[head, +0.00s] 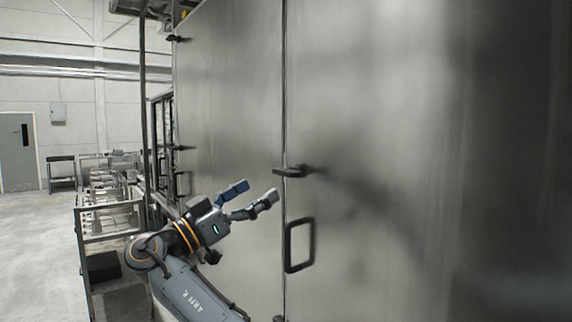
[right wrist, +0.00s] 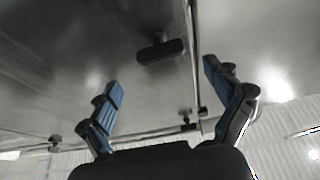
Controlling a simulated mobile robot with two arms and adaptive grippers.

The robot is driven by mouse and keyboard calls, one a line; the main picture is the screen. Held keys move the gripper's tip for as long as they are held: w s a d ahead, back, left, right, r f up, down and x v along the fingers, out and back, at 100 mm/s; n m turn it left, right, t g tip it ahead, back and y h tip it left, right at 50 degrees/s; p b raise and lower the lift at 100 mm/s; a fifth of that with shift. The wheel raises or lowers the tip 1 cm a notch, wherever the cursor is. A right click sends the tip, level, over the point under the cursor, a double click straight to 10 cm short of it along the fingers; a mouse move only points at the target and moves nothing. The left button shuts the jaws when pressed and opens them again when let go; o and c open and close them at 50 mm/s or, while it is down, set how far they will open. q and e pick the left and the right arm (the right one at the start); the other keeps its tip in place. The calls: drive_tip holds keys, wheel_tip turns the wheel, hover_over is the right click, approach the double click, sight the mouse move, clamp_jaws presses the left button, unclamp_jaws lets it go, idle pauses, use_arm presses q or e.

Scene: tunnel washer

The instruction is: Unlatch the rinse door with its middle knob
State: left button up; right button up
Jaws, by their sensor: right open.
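The rinse door (head: 376,110) is a tall, brushed-steel panel, closed along a vertical seam. Its dark middle knob (head: 291,171) lies across the seam, roughly level. My right gripper (head: 256,193) is open and empty, left of the knob and a little lower, with a visible gap. In the right wrist view, a dark knob (right wrist: 161,50), which looks like the same one, appears between the spread fingertips of my right gripper (right wrist: 162,76), beyond them. Nothing hides the knob in the head view. My left gripper is not in view.
A dark pull handle (head: 299,246) sits on the door below the knob. Another knob (head: 175,38) is high on the left panel, with a further one (head: 183,148) lower at its far edge. Metal frames (head: 110,205) stand at the left. Floor (head: 38,250) is clear at far left.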

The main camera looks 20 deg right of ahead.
sight(286, 170)
drive_tip(key=p+x, duration=0.3)
drive_tip(key=x, duration=0.3)
drive_tip(key=shift+w+d+r, duration=0.1)
drive_tip(key=shift+d+r, duration=0.15)
drive_tip(key=shift+d, duration=0.05)
drive_tip(key=shift+w+d+r, duration=0.15)
drive_tip(key=shift+w+d, duration=0.1)
drive_tip(key=shift+d, duration=0.45)
drive_tip(key=c, duration=1.2)
drive_tip(key=shift+o, duration=0.2)
